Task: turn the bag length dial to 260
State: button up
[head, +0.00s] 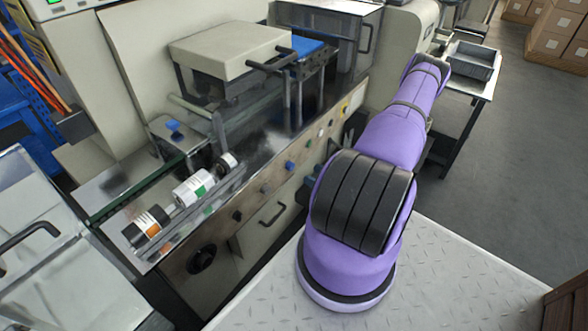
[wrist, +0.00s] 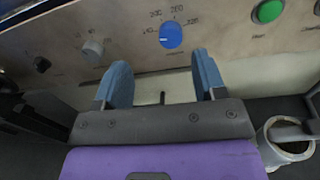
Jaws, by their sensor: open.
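The blue bag length dial (wrist: 171,35) is on the machine's front panel at the top middle of the wrist view. Printed numbers arc above it; 200 and 260 are readable, the outer ones are blurred. A small pale pointer mark shows on the dial's left side, seemingly toward the leftmost number. My gripper (wrist: 162,78) is open and empty, with its two blue fingers apart below the dial and not touching it. In the head view, a small blue knob (head: 290,166) on the panel appears to be this dial.
Left of the dial are a grey knob (wrist: 93,47) and a black knob (wrist: 40,65). A green button (wrist: 268,11) is to its right. A round metal ring-like part (wrist: 287,143) shows at lower right. Printed rolls (head: 194,187) lie on the machine.

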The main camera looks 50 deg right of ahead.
aim_at(292, 167)
jog(key=shift+m+h, duration=0.8)
jog(key=shift+h, duration=0.1)
jog(key=w+f, duration=0.1)
jog(key=w, duration=0.5)
jog(key=w+f, duration=0.1)
jog(key=w, duration=0.2)
jog(key=shift+w+a+f, duration=0.1)
jog(key=shift+w+f, duration=0.15)
jog(key=shift+f, duration=0.05)
jog(key=c, duration=0.9)
